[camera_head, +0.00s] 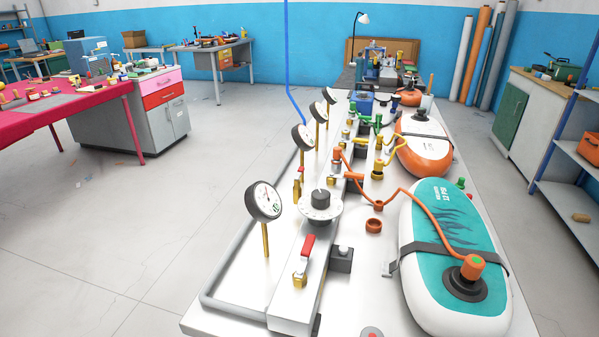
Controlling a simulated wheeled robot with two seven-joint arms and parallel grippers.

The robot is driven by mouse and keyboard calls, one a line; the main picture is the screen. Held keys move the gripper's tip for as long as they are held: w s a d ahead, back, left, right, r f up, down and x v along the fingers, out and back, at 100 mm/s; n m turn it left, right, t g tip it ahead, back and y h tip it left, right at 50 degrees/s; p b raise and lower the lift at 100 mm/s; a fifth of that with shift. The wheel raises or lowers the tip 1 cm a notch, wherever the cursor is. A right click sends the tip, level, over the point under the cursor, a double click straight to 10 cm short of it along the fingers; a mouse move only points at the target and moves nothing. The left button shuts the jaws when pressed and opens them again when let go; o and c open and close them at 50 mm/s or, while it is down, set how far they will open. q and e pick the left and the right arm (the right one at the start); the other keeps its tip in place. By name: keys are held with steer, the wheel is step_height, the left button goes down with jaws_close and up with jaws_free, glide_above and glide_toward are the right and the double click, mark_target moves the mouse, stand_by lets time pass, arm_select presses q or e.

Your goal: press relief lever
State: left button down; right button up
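A long white bench (231,315) carries a metal manifold bar (287,298). A red-handled lever (308,246) on a brass valve (300,278) stands tilted on the near part of the bar. A dark block with a pale knob (342,257) sits just right of it. I cannot tell which of these is the relief lever. A round dial with a black knob (320,205) is behind them. A pressure gauge (264,202) stands on a brass stem at left. A teal and white inflatable board (420,215) is strapped at right. Neither gripper is in view.
An orange hose (412,191) runs to the near board's valve (472,267). More gauges (302,138) and an orange and white board (424,150) are farther back. A red table (60,115) is at left, a shelf rack (562,160) at right. The floor left of the bench is clear.

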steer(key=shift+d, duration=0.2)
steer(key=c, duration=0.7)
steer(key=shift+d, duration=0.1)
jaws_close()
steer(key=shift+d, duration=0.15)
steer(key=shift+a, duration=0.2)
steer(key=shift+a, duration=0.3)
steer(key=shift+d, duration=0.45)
